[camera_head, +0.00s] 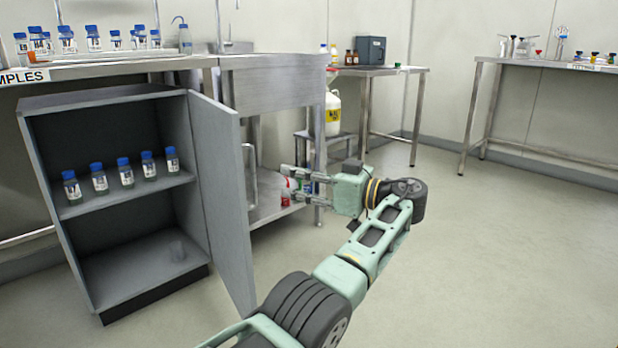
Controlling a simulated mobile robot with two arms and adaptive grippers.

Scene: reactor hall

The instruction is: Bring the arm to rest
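My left arm (372,242) comes in from the bottom and reaches up across the picture. Its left gripper (286,183) is held in front of the steel bench, pointing left toward the open cabinet door (232,190). Its two fingers are apart, one above the other. Small red, white and green items (291,188) show between and behind the fingers, seemingly on the bench's lower shelf and partly hidden. My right gripper is not in view.
The open grey cabinet (95,92) has several blue-capped bottles (124,173) on its middle shelf. A white jug (333,113) and side tables (400,70) stand behind. The floor (500,260) at right is clear.

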